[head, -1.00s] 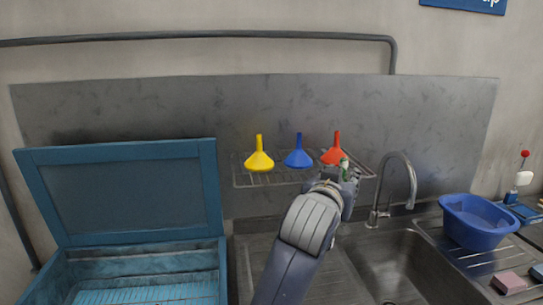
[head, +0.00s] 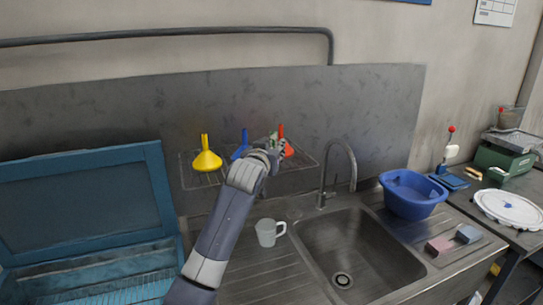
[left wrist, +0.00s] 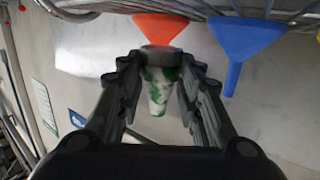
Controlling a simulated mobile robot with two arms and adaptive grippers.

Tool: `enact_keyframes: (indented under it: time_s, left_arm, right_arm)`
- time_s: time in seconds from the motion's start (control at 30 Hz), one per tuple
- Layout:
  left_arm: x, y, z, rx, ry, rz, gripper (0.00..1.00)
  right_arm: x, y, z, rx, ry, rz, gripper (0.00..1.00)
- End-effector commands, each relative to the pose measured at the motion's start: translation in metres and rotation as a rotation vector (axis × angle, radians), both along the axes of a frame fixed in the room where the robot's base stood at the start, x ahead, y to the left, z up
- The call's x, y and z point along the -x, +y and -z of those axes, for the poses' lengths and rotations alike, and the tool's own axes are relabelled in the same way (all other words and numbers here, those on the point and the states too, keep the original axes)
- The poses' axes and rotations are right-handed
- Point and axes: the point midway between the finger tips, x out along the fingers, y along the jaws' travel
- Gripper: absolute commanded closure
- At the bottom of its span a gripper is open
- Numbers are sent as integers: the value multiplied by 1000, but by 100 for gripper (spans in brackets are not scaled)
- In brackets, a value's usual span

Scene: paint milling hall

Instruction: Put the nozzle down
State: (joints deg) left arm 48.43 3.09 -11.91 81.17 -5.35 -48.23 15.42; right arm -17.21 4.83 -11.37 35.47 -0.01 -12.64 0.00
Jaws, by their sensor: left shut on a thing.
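My left gripper (head: 273,147) is at the wire rack (head: 192,183) above the sink counter, in front of the red funnel (head: 289,150). In the left wrist view, the left gripper (left wrist: 158,100) is shut on the nozzle (left wrist: 157,92), a small tapered piece mottled green and white with a grey wider end. The red funnel (left wrist: 160,28) is close behind the nozzle's wide end; I cannot tell whether they touch. The gripper mostly hides the nozzle in the head view. My right gripper is not in view.
A yellow funnel (head: 206,160) and a blue funnel (head: 240,151), partly hidden, also stand on the rack. Below are a pale mug (head: 267,232), a faucet (head: 340,160) and a sink (head: 350,250). A blue basin (head: 412,200) stands right; an open teal chest (head: 85,195) is left.

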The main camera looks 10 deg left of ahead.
Motion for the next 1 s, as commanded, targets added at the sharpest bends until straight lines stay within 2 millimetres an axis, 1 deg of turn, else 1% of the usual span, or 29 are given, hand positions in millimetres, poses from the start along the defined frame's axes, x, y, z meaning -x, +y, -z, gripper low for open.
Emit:
enact_keyframes:
  time_s: [0.1, 0.23, 0.4, 0.63, 0.67, 0.7, 0.73, 1.0]
  left_arm:
    - [0, 0, 15, -1, 7, 0, 91]
    - [1, 0, 30, -2, 4, -1, 91]
    - [1, 0, 34, -1, 1, 0, 91]
    - [1, 0, 38, -1, 2, 0, 91]
    - [1, 0, 38, -1, 2, 0, 62]
    - [1, 0, 37, -1, 3, 0, 53]
    - [1, 0, 37, -1, 3, 0, 47]
    - [1, 0, 37, -1, 3, 0, 47]
  right_arm:
    - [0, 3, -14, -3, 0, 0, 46]
    - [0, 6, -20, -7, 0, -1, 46]
    - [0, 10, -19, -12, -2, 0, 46]
    - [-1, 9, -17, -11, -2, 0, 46]
    - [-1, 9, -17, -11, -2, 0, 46]
    - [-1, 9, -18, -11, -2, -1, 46]
    - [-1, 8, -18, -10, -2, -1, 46]
    - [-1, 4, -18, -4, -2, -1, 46]
